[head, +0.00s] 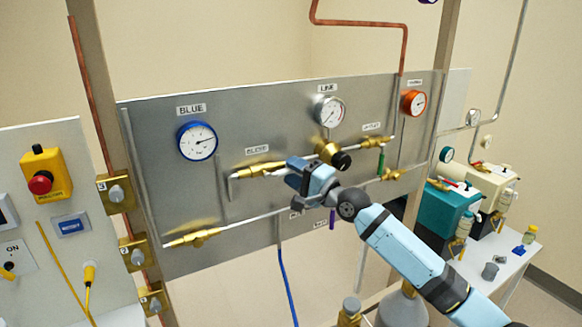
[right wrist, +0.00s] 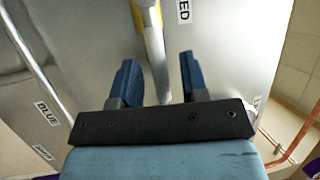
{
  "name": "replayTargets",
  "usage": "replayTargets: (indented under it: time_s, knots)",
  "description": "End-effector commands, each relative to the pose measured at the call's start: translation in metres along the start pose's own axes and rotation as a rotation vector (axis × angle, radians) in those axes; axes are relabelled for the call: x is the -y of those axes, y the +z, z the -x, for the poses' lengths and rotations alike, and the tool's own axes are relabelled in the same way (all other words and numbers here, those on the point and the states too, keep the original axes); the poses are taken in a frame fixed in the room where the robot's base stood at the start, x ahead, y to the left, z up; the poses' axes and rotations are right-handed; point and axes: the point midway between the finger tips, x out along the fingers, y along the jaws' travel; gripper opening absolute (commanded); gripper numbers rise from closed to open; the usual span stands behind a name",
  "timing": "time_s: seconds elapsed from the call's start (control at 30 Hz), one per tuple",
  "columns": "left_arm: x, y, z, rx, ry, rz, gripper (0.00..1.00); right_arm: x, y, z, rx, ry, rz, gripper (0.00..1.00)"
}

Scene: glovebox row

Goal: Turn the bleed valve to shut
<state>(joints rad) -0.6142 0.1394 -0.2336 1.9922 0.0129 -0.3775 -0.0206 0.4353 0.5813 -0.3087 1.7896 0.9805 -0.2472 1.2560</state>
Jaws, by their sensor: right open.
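The brass bleed valve (head: 262,170) sits on the grey panel under the BLEED label (head: 257,149), in line with a thin pipe. My right gripper (head: 290,174) is at the right end of this valve, in front of the panel. In the right wrist view the two blue fingers (right wrist: 156,82) are apart. A brass and grey bar-like part (right wrist: 154,45) runs between them, with a gap on each side. I cannot tell whether this part is the valve's handle or its pipe. The handle is not clear in the head view. My left gripper is not in view.
Close right of my gripper are a black knob (head: 341,160) and a green-handled valve (head: 381,163). A lower brass valve (head: 192,238) is at lower left. The blue gauge (head: 197,141) and line gauge (head: 330,111) are above. An emergency stop (head: 41,182) is far left.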

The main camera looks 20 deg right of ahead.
Motion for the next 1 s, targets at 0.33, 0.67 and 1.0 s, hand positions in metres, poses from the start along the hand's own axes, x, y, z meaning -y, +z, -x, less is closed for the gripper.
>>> replayTargets:
  time_s: [0.33, 0.67, 1.0]
  knots:
    - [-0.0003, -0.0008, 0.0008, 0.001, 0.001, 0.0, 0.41, -0.0004, 0.0001, -0.0111, 0.0, 0.0, 0.001, 0.41]
    - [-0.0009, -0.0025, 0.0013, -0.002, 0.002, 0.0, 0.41, -0.0002, 0.0001, -0.0108, 0.0, 0.0, 0.001, 0.0]
    - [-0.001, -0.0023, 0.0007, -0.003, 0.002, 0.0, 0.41, -0.003, 0.0005, -0.0104, -0.006, -0.012, -0.031, 0.0]
